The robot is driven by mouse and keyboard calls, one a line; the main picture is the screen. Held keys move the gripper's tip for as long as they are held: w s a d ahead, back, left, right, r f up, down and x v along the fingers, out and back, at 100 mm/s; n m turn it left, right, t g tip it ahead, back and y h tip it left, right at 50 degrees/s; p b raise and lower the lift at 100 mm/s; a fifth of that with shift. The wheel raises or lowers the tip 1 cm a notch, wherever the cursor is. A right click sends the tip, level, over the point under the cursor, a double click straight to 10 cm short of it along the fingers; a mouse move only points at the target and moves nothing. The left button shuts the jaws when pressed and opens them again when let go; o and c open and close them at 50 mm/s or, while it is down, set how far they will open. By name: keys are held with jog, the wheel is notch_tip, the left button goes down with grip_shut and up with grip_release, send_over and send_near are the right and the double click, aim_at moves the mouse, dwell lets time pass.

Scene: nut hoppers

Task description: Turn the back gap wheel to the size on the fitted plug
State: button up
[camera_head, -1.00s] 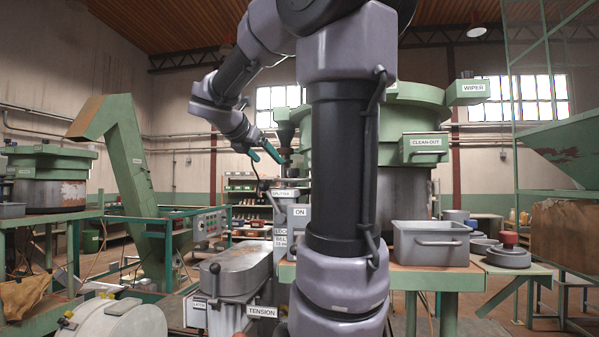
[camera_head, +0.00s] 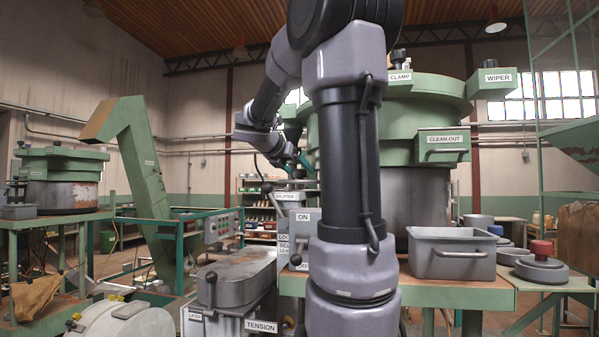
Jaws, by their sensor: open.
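My gripper (camera_head: 301,163) is beyond the upper arm, left of it in the picture, with teal fingers close to the green machine. It is open, and I see nothing held in it. My arm hides part of the machine around it. I cannot make out the back gap wheel or the fitted plug with its size in this view. The large green hopper bowl (camera_head: 425,95) stands behind my arm, with labels reading CLAMP, CLEAN-OUT and WIPER.
A grey bin (camera_head: 450,262) sits on the bench right of my arm. A grey rounded housing (camera_head: 236,277) with LATCH and TENSION labels stands front left. A labelled ON box (camera_head: 304,226) is behind my arm.

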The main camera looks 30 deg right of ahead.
jog(key=shift+x, duration=0.9)
grip_shut()
